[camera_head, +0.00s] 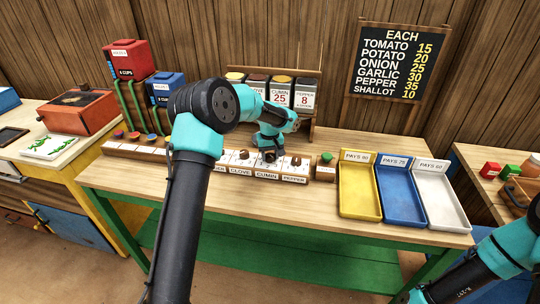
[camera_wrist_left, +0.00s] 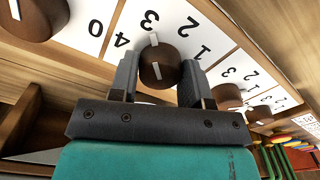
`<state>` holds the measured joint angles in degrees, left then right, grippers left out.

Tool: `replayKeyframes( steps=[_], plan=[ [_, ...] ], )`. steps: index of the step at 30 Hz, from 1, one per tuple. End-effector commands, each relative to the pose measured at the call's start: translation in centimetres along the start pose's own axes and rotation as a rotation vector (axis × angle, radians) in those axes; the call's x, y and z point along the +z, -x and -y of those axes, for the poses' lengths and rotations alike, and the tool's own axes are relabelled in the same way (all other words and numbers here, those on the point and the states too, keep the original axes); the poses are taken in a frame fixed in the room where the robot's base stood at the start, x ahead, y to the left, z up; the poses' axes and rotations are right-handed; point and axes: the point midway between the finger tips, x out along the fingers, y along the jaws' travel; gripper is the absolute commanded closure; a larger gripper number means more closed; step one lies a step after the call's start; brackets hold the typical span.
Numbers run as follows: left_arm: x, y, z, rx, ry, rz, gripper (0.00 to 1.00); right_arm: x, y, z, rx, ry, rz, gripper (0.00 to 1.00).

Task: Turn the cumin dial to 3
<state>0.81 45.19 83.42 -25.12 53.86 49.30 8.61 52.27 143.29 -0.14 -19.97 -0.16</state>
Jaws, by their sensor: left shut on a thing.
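The cumin dial (camera_wrist_left: 160,55) is a round brown knob with a white pointer line, on a white card numbered around it. In the left wrist view the line's far end is directed towards the 3. My left gripper (camera_head: 269,152) is lowered onto this dial, above the CUMIN label (camera_head: 267,176). In the left wrist view its two fingers (camera_wrist_left: 158,80) stand on either side of the knob, shut on it. In the head view the gripper mostly covers the dial. My right arm enters at the lower right; its gripper is out of view.
The pepper dial (camera_head: 296,161) stands just right of the cumin dial. The clove label (camera_head: 241,171) is on its left. Yellow (camera_head: 345,207), blue (camera_head: 387,215) and white (camera_head: 459,222) trays lie to the right. A spice rack (camera_head: 319,100) stands behind.

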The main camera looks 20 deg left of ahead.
Motion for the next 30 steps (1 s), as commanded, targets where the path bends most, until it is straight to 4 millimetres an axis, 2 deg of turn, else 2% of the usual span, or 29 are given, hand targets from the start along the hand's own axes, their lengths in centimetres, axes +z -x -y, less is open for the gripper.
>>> replayKeyframes(
  steps=[4, 5, 12, 23, 30],
  plan=[
    [0.0, 0.1, 0.0, 0.001, -0.001, -0.001, 0.80, 0.0, 0.0, 0.0, 0.000, 0.000, 0.000, 0.57],
    [0.0, 0.1, 0.0, 0.001, -0.001, -0.001, 0.54, 0.0, 0.0, 0.0, 0.000, 0.000, 0.000, 0.57],
    [0.0, 0.0, 0.0, 0.000, -0.001, -0.001, 0.31, 0.0, 0.0, 0.0, 0.000, 0.000, 0.000, 0.57],
    [0.0, 0.4, 0.0, 0.000, -0.002, -0.001, 0.31, 0.0, 0.0, 0.0, 0.000, 0.000, 0.000, 0.57],
    [0.0, 3.2, 0.0, 0.002, -0.002, -0.002, 0.31, 0.0, 0.0, 0.0, 0.000, 0.000, 0.000, 0.57]
  ],
)
